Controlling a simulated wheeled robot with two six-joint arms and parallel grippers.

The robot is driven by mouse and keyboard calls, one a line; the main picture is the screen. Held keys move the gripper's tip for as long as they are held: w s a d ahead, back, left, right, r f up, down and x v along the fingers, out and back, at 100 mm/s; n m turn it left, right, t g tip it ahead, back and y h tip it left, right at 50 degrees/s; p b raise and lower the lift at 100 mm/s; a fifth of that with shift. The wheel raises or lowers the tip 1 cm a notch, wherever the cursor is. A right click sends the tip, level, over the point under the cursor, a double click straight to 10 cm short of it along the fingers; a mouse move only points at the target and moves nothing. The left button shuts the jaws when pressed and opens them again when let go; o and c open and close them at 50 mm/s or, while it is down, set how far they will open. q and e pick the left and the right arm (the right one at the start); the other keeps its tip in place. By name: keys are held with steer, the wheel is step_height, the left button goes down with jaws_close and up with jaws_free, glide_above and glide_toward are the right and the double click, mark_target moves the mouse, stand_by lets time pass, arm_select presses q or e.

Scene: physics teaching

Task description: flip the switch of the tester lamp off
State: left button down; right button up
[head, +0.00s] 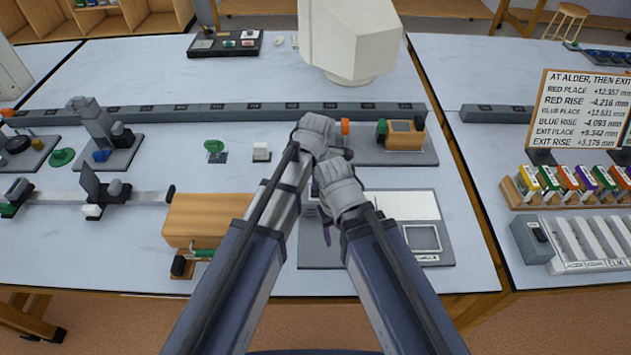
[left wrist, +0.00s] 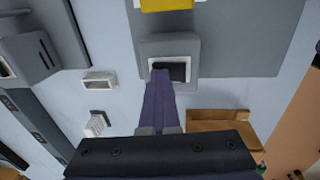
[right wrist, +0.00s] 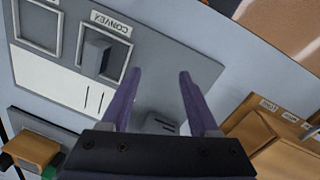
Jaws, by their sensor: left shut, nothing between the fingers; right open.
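The rocker switch (left wrist: 178,72) is dark in a white frame on a grey housing (left wrist: 166,48), which I take to be the tester lamp's. It stands on a grey board (head: 322,257). My left gripper (left wrist: 160,76) is shut and empty; its purple tips overlap the left side of the rocker in the left wrist view. I cannot tell whether they touch or which way the rocker tilts. My right gripper (right wrist: 157,74) is open and empty, above the same board's edge. In the head view both hands crowd together and hide the switch.
A wooden box (head: 207,218) stands left of the board. The board also bears a framed block (right wrist: 96,52) near a CONVEX label. A long grey rail (head: 230,113) runs behind.

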arm_select(q)
steer(key=shift+s, duration=0.85)
arm_select(e)
steer(key=shift+r, duration=0.1)
arm_select(q)
steer(key=shift+w+r+p, duration=0.1)
steer(key=shift+r+p, duration=0.1)
steer(key=shift+p, duration=0.15)
arm_select(e)
steer(key=shift+r, duration=0.15)
